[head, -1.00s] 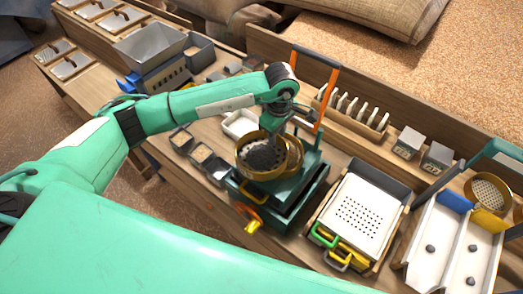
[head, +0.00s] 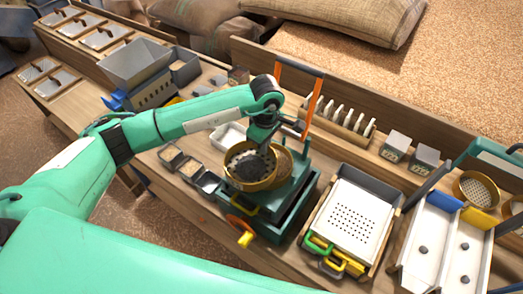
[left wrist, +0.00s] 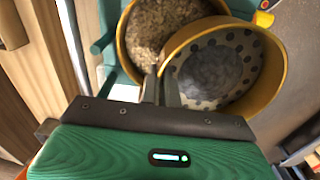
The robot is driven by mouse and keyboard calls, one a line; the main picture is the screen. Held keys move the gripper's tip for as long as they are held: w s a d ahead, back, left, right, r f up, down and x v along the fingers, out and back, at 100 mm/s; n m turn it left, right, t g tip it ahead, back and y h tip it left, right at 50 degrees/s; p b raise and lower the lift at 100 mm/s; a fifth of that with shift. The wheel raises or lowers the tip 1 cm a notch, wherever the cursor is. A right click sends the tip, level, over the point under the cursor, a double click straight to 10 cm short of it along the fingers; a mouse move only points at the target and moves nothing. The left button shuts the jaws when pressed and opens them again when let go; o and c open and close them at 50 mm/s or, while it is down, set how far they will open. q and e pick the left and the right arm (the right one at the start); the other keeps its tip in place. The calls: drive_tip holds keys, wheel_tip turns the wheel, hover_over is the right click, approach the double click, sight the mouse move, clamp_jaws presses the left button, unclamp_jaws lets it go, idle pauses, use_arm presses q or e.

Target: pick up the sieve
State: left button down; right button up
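A round sieve (head: 250,166) with a brass-coloured rim and a perforated bottom is tilted, with dark material in its middle. It also shows in the left wrist view (left wrist: 247,95). My left gripper (head: 262,146) has its fingers on either side of the sieve's rim, close together (left wrist: 160,88). A second round pan (left wrist: 157,30) full of grain sits beside and partly behind the sieve on a teal stand (head: 296,185). The sieve overlaps this pan in both views, and I cannot tell whether they touch. My right gripper is not in view.
A white perforated tray (head: 352,212) stands right of the stand. Another round perforated pan (head: 480,188) is at the far right. Small grain boxes (head: 190,168) lie left of the stand. An orange-and-grey upright frame (head: 314,103) rises behind it.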

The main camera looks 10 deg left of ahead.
use_arm(q)
wheel_tip(320, 180, up, 20)
drive_tip(key=b, duration=0.7)
drive_tip(key=shift+f, duration=0.25)
